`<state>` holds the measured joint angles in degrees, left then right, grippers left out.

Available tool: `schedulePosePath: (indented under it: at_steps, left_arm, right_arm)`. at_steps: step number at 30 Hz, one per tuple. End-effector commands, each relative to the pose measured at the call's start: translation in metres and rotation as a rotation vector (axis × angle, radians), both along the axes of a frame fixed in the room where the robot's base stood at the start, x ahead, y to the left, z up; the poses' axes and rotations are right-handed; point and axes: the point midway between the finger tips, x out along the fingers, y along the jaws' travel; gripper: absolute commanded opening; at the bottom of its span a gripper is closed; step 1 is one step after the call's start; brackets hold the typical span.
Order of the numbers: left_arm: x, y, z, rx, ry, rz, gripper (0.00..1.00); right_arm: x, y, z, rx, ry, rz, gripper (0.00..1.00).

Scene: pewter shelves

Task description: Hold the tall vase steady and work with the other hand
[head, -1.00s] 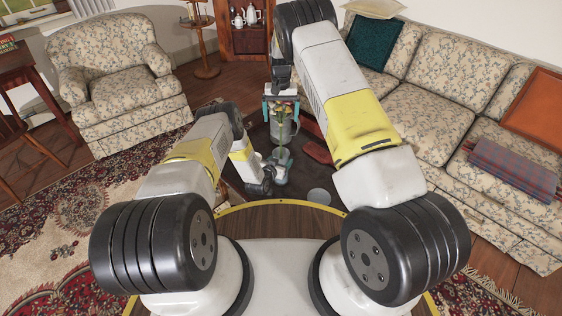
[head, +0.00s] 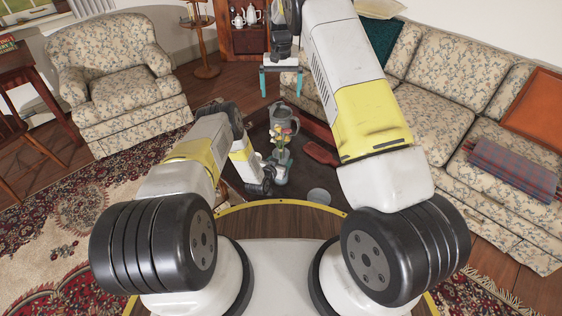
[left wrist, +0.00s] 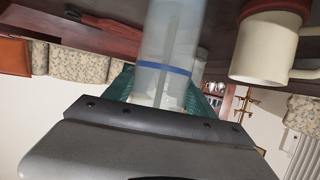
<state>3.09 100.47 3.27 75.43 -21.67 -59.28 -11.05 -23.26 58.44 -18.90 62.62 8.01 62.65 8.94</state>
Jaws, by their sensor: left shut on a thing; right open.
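The tall vase (head: 280,157) stands in front of me on the dark table. In the left wrist view the vase (left wrist: 168,45) is clear, with a blue band and a stem inside. Small flowers with red and yellow heads (head: 285,130) show at the vase's mouth. My left gripper (head: 279,178) is shut on the vase low down; its teal fingers sit on both sides of it in the left wrist view. My right gripper (head: 281,82) is open and empty, beyond and above the vase, fingers pointing down.
A grey pitcher (head: 290,113) stands just behind the vase. A red flat thing (head: 321,153) lies right of it, and a pale round cup (head: 319,195) is nearer me. The sofa (head: 450,110) closes off the right side; an armchair (head: 125,90) stands at the left.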

Motion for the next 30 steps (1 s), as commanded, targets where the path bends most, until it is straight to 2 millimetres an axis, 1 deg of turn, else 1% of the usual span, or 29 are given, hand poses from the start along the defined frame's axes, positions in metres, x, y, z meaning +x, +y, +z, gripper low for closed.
schedulePosePath:
  at_steps: [3,12,13,16,26,30]
  left_arm:
    - [0.0,0.0,0.001,0.0,-0.001,0.0,0.0]
    - [0.001,0.0,0.001,-0.001,-0.002,0.0,0.0]
    - [0.0,0.0,0.001,-0.001,-0.002,0.0,0.7]
    - [0.0,0.0,0.001,0.0,-0.001,0.0,0.9]
    - [-0.001,0.0,0.001,0.0,0.0,0.0,0.9]
    - [-0.01,0.005,0.004,0.0,0.001,0.0,0.9]
  right_arm:
    - [0.0,0.0,0.008,0.0,0.001,0.0,1.0]
    - [0.0,0.0,0.01,-0.001,0.001,0.001,1.0]
    - [0.0,0.0,0.01,-0.001,0.001,0.001,1.0]
    - [0.0,0.0,0.009,-0.001,0.001,0.001,1.0]
    - [0.0,0.0,0.009,-0.001,0.0,0.001,1.0]
    - [0.0,0.0,0.009,-0.001,0.0,0.0,1.0]
